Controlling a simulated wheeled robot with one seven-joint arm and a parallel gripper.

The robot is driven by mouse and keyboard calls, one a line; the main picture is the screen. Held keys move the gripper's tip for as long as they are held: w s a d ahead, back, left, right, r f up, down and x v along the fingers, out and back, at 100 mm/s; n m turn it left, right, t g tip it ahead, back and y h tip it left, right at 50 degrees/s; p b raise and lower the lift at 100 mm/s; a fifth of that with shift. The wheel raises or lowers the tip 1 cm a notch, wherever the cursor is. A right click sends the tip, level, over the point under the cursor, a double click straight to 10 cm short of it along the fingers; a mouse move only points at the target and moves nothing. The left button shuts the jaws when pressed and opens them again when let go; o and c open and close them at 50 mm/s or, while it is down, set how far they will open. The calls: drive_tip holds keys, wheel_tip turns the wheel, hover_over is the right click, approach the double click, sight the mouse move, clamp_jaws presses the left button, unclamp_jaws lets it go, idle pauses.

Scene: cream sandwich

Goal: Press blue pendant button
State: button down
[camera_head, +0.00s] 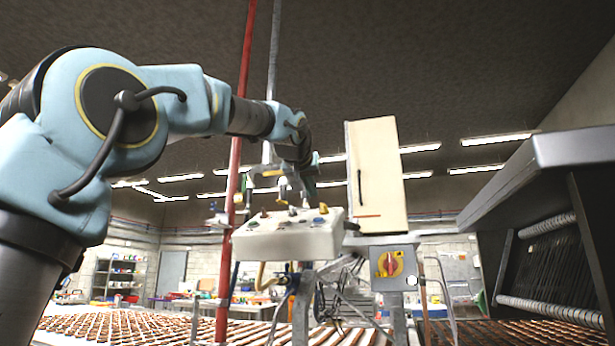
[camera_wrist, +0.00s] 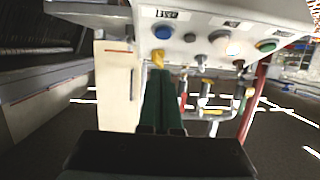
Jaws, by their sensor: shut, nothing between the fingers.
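The pendant is a pale box (camera_head: 290,239) with several buttons and switches; it also shows in the wrist view (camera_wrist: 200,16). Its blue button (camera_wrist: 163,31) is round, on a grey collar, at the left end of the panel in the wrist view. In the head view a small blue button (camera_head: 319,220) shows near the box's right end. My gripper (camera_wrist: 160,72) has green fingers, shut and empty. In the wrist view the fingertips lie just below the blue button, by a yellow switch (camera_wrist: 158,57). I cannot tell whether they touch anything.
A green button (camera_wrist: 265,46) and dark knobs (camera_wrist: 190,38) share the panel. A cream cabinet (camera_head: 376,175) stands right behind the pendant. A red pole (camera_head: 236,170) rises on the left. A yellow-faced switch box (camera_head: 391,264) sits below. Trays of sandwiches (camera_head: 120,325) spread in front.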

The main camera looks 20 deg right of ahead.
sight(318, 221)
drive_tip(key=w+d+f, duration=0.1)
drive_tip(key=w+d+f+p, duration=0.1)
drive_tip(key=w+d+f, duration=0.1)
drive_tip(key=shift+w, duration=0.25)
drive_tip(key=shift+w+d+f, duration=0.2)
drive_tip(key=shift+w+f, duration=0.1)
drive_tip(key=shift+f, duration=0.4)
